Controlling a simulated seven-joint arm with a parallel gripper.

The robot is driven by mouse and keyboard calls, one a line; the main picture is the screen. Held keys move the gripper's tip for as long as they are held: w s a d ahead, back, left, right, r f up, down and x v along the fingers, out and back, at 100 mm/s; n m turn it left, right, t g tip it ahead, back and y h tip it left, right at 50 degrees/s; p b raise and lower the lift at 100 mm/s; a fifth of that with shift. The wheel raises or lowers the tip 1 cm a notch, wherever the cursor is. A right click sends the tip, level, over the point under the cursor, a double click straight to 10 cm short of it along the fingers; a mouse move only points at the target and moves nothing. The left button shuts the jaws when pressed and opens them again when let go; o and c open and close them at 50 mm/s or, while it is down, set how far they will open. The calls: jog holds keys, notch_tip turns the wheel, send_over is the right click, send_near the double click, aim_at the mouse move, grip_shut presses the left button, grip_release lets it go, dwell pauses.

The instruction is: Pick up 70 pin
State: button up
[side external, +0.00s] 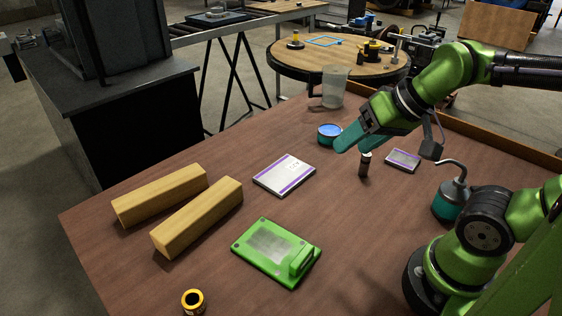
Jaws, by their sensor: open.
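My gripper (354,149) is open, with teal fingers angled down over the right-middle of the brown table. A small dark upright cylinder (364,168), with a paler band near its top, stands just below the fingertips. It may be the 70 pin, but I can read no marking on it. Its top is close to or overlapped by a finger, and I cannot tell whether they touch. A short hollow orange and black cylinder (193,302) stands at the near left edge, far from my gripper.
A blue-topped tin (329,133) stands close left of the fingers, with a clear jug (335,88) behind. A white-purple box (285,175), smaller box (403,160), green plate (275,252), two wooden blocks (198,217) and an oil can (450,196) surround clear tabletop.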

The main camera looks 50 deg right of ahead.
jog(key=w+d+f+m+g, duration=0.3)
jog(key=w+d+m, duration=0.2)
jog(key=d, duration=0.2)
jog(key=m+g+h, duration=0.2)
jog(key=m+g, duration=0.2)
jog(key=m, duration=2)
send_over(365, 163)
jog(key=d, duration=0.1)
notch_tip(365, 163, down, 4)
jog(key=f, duration=1)
jog(key=shift+w+f, duration=0.3)
jog(key=shift+w, duration=0.1)
notch_tip(365, 163, down, 5)
jog(key=shift+s+d+f, duration=0.1)
jog(key=shift+d, duration=0.05)
grip_shut()
